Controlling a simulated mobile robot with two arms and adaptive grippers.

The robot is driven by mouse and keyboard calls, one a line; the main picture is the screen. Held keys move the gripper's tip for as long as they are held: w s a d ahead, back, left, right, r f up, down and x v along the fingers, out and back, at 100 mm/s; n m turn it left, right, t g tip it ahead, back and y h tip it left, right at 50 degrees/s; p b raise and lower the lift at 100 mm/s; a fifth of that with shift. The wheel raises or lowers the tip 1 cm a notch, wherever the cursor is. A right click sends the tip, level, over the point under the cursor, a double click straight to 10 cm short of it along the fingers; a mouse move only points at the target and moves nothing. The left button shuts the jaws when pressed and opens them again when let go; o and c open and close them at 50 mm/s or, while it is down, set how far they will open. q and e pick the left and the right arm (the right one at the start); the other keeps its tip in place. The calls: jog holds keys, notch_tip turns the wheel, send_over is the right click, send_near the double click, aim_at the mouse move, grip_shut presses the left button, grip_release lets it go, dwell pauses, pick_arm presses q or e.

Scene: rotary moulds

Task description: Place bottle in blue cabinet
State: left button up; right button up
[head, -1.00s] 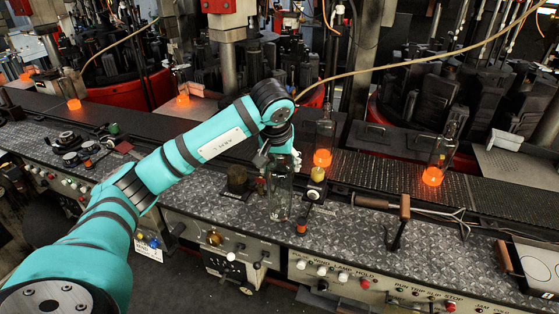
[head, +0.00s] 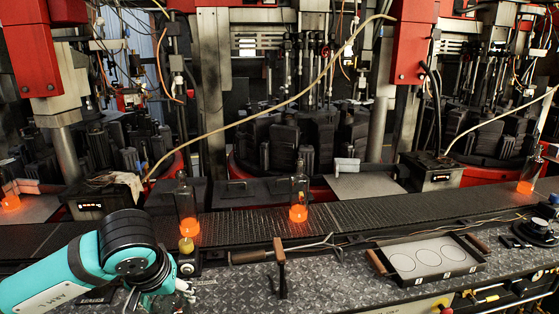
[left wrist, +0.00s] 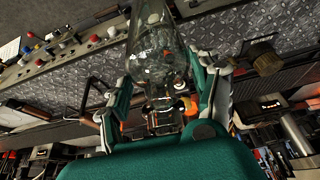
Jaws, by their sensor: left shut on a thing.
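A clear glass bottle (left wrist: 158,58) is between the fingers of my left gripper (left wrist: 165,88) in the left wrist view. The fingers are shut on it near its narrow end, and its wide body extends past them. In the head view my left gripper (head: 180,290) is at the bottom left, over the metal-plated bench edge; the held bottle cannot be made out there. Other bottles with glowing orange bases stand on the conveyor, one (head: 187,208) just behind my gripper and one (head: 299,200) farther right. No blue cabinet is in view. My right gripper is not in view.
A dark conveyor (head: 360,218) runs across behind the bench. A tray with three circles (head: 430,258) lies on the bench at right, with tongs (head: 300,247) and an upright wooden-topped handle (head: 280,262) to its left. Moulding machines stand behind.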

pick_arm(q)
jog(key=s+d+f+m+h, duration=0.1)
jog(key=s+d+f+m, duration=0.15)
jog(key=d+f, duration=0.25)
jog(key=w+a+r+n, duration=0.1)
jog(key=a, duration=0.1)
jog(key=w+a+r+n+b, duration=0.1)
jog(key=a+r, duration=0.1)
jog(key=a, duration=0.1)
jog(key=w+a+r+n+y, duration=0.1)
jog(key=a+r, duration=0.1)
jog(key=shift+w+a+b, duration=0.15)
jog(key=shift+a+b, duration=0.1)
jog(key=shift+b, duration=0.1)
jog(key=a+r+n+b, duration=0.1)
jog(key=a+r+n, duration=0.2)
jog(key=a+r, duration=0.25)
jog(key=w+a+f+p, duration=0.3)
jog(key=w+a, duration=0.2)
jog(key=w, duration=0.1)
jog(key=w+a+f+y+p, duration=0.1)
jog(key=w+a+f+p, duration=0.1)
jog(key=w+a, duration=0.3)
jog(key=shift+w+f+p, duration=0.4)
jog(key=shift+w, duration=0.7)
jog(key=shift+m, duration=0.25)
jog(key=o, duration=1.7)
jog(key=shift+f, duration=0.15)
